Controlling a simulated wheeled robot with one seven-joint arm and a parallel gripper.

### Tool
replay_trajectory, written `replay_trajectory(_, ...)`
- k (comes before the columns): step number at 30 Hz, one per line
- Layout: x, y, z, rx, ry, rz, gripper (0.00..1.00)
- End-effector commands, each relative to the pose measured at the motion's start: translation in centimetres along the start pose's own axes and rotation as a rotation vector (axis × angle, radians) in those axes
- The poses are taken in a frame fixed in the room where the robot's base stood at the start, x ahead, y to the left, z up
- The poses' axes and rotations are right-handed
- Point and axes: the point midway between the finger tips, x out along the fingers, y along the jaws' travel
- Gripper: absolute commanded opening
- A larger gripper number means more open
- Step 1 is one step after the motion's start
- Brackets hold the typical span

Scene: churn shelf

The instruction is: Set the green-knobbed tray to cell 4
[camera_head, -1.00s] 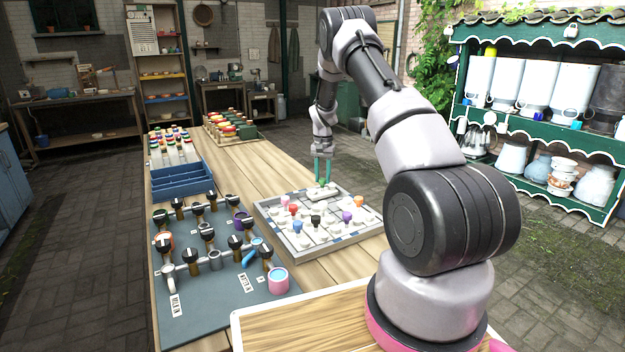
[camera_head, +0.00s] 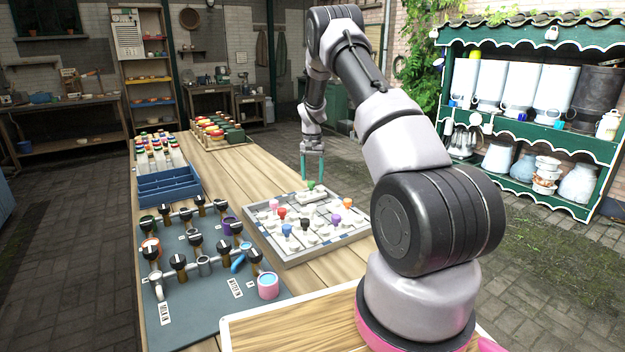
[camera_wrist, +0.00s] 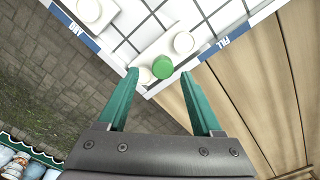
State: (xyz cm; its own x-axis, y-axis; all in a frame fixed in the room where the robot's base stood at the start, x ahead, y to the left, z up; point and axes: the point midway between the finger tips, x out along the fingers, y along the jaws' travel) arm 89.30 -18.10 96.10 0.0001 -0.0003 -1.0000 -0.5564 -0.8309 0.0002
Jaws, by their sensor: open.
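The green-knobbed tray (camera_wrist: 170,48) is a white piece with round white caps, lying at the edge of the gridded board (camera_wrist: 229,14) in the wrist view. Its green knob (camera_wrist: 162,67) sits between my open fingertips in that view; in the head view the knob (camera_head: 311,186) is just below them. My gripper (camera_head: 312,178) is open and empty, pointing down over the far end of the board, and its green fingers (camera_wrist: 160,75) stand apart on either side of the knob. Cell numbers cannot be read.
Other knobs stand on the board, among them red (camera_head: 282,213), blue (camera_head: 287,229), purple (camera_head: 336,218) and orange (camera_head: 348,203). A blue compartment box (camera_head: 168,188) and a grey mat with valves (camera_head: 195,330) lie to the left. Bare wooden table (camera_head: 232,165) lies behind the board.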

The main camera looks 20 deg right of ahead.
Motion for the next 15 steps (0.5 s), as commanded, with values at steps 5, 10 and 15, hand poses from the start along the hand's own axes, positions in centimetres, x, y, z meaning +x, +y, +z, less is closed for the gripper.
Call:
replay_trajectory(5, -3.8, 0.0, -0.1, 0.0, 0.004, -0.001, 0.67)
replay_trajectory(10, -7.0, 0.1, -0.1, 0.0, 0.004, -0.001, 0.67)
replay_trajectory(15, -8.7, 0.1, -0.1, 0.0, 0.003, 0.0, 0.67)
